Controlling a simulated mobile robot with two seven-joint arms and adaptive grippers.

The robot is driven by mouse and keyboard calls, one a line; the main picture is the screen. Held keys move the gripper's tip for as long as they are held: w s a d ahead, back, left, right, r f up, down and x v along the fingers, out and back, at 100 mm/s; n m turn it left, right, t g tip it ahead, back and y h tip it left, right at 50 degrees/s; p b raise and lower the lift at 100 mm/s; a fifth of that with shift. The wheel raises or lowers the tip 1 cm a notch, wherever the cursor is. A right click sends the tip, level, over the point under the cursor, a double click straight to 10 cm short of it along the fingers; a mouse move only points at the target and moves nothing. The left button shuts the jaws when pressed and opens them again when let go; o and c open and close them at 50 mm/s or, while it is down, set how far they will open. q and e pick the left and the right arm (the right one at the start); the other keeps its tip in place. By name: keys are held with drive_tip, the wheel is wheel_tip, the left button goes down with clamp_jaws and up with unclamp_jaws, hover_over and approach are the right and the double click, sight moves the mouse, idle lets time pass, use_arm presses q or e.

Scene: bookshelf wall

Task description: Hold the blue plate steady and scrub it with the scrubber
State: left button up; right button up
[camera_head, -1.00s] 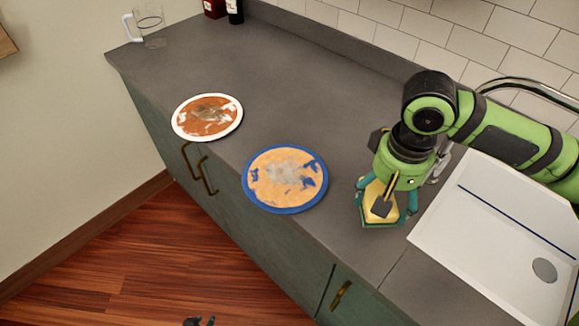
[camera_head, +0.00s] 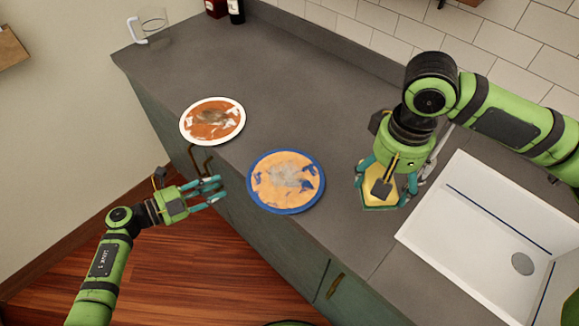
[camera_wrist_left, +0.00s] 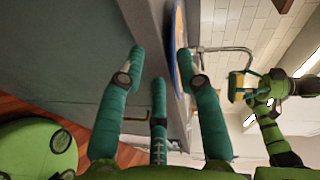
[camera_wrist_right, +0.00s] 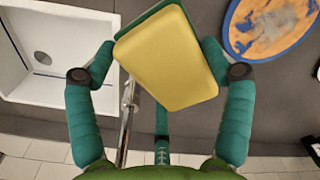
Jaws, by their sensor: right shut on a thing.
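The blue plate (camera_head: 286,208), smeared with orange and grey dirt, lies flat on the counter near its front edge; part of it shows in the right wrist view (camera_wrist_right: 268,25). The scrubber (camera_head: 378,196) is yellow with a green layer. My right gripper (camera_head: 382,183) is shut on it, to the right of the plate; the right wrist view shows the yellow face (camera_wrist_right: 165,60) between the fingers. My left gripper (camera_head: 216,190) is open and empty, in front of the counter edge, left of the plate. In the left wrist view its fingers are spread, with the plate's edge (camera_wrist_left: 181,60) beyond.
A white plate with orange dirt (camera_head: 212,121) lies further left on the counter (camera_head: 290,110). A white sink (camera_head: 470,235) is at the right with a faucet behind. A glass mug (camera_head: 150,25) and bottles (camera_head: 236,10) stand at the back left.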

sight(248, 187)
wheel_tip(248, 187, up, 4)
drive_tip(key=shift+f+p, duration=0.25)
drive_tip(key=shift+p, duration=0.9)
use_arm(q)
wheel_tip(248, 187, up, 7)
drive_tip(key=s+a+m+g+y, duration=0.2)
drive_tip(key=s+a+m+g, duration=0.1)
drive_tip(key=m+g, duration=0.35)
drive_tip(key=w+b+x, duration=0.1)
drive_tip(key=b+x, duration=0.3)
drive_tip(key=x, duration=0.8)
drive_tip(key=shift+d+r+m+b, duration=0.15)
drive_tip(key=shift+r+m+b, duration=0.05)
drive_tip(key=shift+m+b, duration=0.15)
use_arm(e)
wheel_tip(248, 187, down, 5)
drive_tip(key=shift+r, duration=0.2)
use_arm(q)
drive_tip(key=shift+s+t, duration=0.1)
drive_tip(key=shift+t, duration=0.15)
clamp_jaws()
